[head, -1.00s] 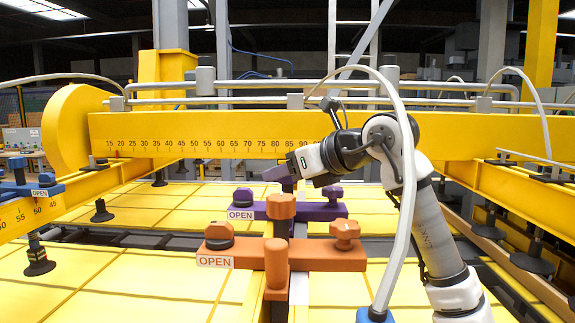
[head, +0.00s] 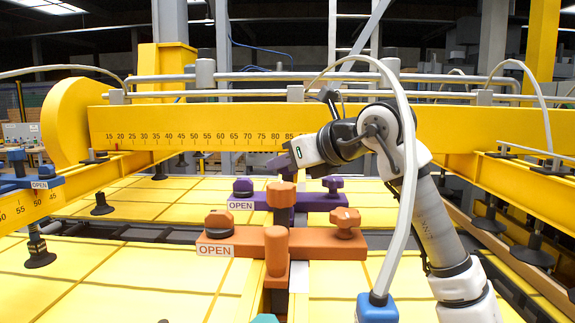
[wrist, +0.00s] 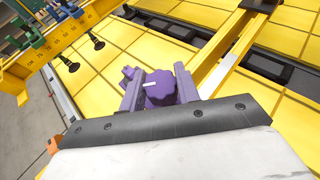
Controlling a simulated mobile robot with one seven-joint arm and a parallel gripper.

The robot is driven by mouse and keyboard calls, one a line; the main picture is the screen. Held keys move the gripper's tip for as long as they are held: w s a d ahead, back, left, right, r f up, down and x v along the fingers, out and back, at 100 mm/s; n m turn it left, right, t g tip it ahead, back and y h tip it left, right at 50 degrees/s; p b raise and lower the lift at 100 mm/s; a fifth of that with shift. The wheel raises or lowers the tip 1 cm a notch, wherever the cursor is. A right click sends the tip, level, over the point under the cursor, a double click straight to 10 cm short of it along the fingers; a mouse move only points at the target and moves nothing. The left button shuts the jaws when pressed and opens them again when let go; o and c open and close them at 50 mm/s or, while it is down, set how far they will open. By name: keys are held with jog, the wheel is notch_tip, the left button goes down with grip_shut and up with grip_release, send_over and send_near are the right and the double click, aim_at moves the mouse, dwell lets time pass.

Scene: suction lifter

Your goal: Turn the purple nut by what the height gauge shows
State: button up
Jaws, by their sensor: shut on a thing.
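The purple nut (wrist: 160,88) is a lobed knob with a white mark on its top. In the wrist view it sits between the two fingers of my gripper (wrist: 159,90), which are shut on it. In the head view my gripper (head: 284,160) is above the purple crossbar (head: 310,202), and it mostly hides the nut. A long number scale (head: 200,138) runs along the yellow beam. I cannot tell which part is the height gauge or read its value.
An orange crossbar (head: 320,243) with an OPEN label and an upright handle (head: 276,255) stands in front of the purple one. A blue clamp (head: 30,183) is at the left. Suction cups (head: 38,256) hang over yellow panels (head: 80,275). A white hose (head: 405,210) passes before my arm.

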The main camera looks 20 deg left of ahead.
jog(key=m+t+h+b, duration=0.1)
jog(key=b, duration=0.1)
jog(key=m+t+h+b, duration=0.1)
jog(key=m+b, duration=0.1)
jog(key=shift+f+t, duration=0.25)
jog(key=shift+t, duration=0.15)
jog(key=m+t+h+b, duration=0.2)
jog(key=m+h+b, duration=0.1)
jog(key=b, duration=0.1)
jog(key=shift+r+m, duration=0.1)
jog(key=shift+m, duration=0.2)
jog(key=m+h, duration=0.1)
jog(key=m+t+h+b, duration=0.1)
jog(key=h, duration=0.1)
jog(key=shift+r, duration=0.25)
jog(key=shift+m+t+h+p, duration=0.3)
jog(key=shift+m+t+h, duration=0.1)
jog(key=shift+m+h, duration=1.15)
jog(key=o, duration=1)
